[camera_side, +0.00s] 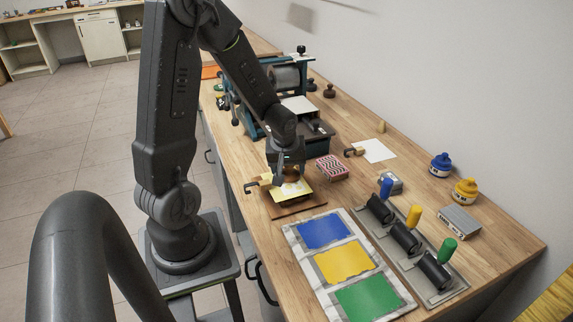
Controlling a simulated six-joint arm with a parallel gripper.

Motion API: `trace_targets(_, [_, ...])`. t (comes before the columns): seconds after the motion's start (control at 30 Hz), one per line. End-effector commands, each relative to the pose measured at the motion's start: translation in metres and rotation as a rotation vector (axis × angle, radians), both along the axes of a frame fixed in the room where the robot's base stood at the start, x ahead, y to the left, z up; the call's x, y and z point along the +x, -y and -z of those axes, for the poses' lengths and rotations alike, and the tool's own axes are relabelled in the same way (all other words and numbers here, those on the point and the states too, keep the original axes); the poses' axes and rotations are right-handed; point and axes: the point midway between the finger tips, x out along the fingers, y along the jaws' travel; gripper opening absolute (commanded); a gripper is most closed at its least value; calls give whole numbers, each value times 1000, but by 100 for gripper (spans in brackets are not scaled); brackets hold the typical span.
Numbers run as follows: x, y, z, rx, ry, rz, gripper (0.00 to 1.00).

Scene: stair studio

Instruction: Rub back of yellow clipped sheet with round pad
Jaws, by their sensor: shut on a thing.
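A clip (252,184) with a dark curved end sits at the sheet's left edge. My gripper (291,176) is above the sheet and shut on the round pad, which is small and mostly hidden by the fingers. The pad is over the upper middle of the sheet, beside a paler patch. I cannot tell whether it touches the sheet.
A red-and-white patterned block (332,168) stands right of the board. A press (290,85) is behind. A tray with blue, yellow and green ink patches (297,246) and a rack of rollers (440,295) are in front. A white sheet (377,150) and ink jars (441,165) lie right.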

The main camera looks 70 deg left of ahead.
Motion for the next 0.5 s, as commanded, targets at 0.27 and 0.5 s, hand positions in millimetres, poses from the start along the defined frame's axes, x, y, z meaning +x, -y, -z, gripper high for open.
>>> trace_targets(0.27, [-1,8,1,-1,-3,1,37])
trace_targets(0.5, [-1,21,0,-2,-4,3,37])
